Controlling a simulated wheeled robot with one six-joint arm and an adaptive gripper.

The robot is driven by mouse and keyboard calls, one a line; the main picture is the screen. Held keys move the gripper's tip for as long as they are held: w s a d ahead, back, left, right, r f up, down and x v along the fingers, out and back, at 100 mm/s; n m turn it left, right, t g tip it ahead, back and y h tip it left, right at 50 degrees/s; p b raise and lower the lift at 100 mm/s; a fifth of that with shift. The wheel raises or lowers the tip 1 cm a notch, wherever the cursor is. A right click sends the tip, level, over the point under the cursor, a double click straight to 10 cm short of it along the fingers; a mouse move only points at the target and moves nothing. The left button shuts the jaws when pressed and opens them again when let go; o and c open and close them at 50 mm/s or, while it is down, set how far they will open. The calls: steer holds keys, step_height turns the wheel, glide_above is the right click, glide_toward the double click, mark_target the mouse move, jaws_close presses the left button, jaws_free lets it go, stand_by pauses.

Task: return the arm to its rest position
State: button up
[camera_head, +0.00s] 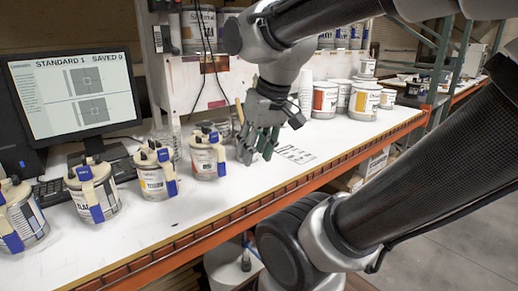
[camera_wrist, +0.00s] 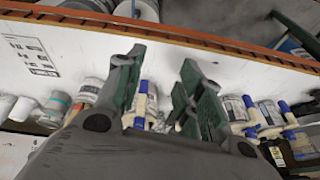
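My gripper (camera_head: 257,152) points down over the white bench top, to the right of a row of cans with blue and cream clips. Nothing is held. The nearest clipped can (camera_head: 207,155) is just left of the gripper in the head view; they look apart. My arm reaches in from the upper right. I cannot tell exactly how high the fingertips are above the bench.
More clipped cans (camera_head: 94,190) line the bench (camera_head: 220,200) to the left, before a monitor (camera_head: 75,97) and keyboard. Label cans (camera_head: 364,101) and white cups stand at the back right. A printed sheet (camera_head: 295,154) lies right of my gripper. An orange rail (camera_head: 180,249) edges the bench.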

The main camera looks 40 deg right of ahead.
steer(key=shift+s+d+n+t, duration=0.3)
steer(key=shift+s+n, duration=0.05)
steer(key=shift+n, duration=0.25)
